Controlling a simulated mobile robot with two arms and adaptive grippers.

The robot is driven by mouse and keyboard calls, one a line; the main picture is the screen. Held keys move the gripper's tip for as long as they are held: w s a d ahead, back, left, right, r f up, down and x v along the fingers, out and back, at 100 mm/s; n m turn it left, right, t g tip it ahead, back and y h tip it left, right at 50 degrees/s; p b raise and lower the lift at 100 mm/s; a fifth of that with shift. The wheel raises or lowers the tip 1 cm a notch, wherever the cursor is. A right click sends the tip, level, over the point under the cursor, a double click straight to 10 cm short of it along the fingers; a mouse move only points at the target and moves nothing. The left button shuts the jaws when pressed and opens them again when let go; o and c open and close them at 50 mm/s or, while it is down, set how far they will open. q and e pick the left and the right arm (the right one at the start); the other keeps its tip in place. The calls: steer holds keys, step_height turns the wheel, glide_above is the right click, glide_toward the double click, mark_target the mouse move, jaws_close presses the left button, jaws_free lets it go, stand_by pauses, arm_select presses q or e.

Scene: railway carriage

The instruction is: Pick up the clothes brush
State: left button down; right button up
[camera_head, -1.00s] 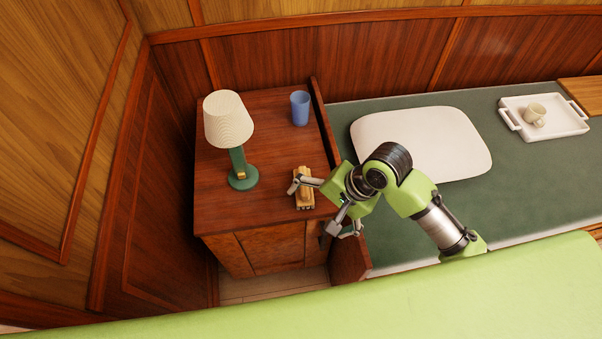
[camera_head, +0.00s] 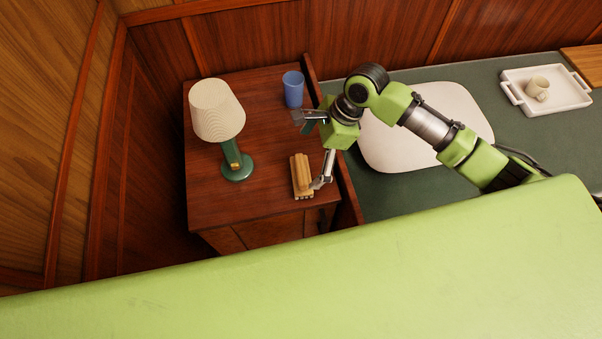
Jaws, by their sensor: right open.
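The clothes brush (camera_head: 302,175), a light wooden block, lies on the dark red-brown cabinet top (camera_head: 265,200) near its front right edge. My right gripper (camera_head: 314,150) is open and empty at the right side of the cabinet top. One finger reaches down beside the brush's right front end; I cannot tell whether it touches. The other finger is farther back, just in front of the blue cup. The brush is mostly unhidden. My left gripper is not in view.
A lamp (camera_head: 218,112) with a green base stands left of the brush. The blue cup (camera_head: 293,90) stands behind it. A raised wooden board (camera_head: 313,75) edges the cabinet's right side. Beyond are a green berth with a white pillow (camera_head: 465,115) and a white tray (camera_head: 575,101) with a mug (camera_head: 537,88).

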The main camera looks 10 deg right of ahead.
mark_target(304, 168)
steer(key=x, duration=0.6)
steer(key=shift+s+f, duration=0.3)
steer(key=shift+s, duration=0.05)
steer(key=c, duration=1.2)
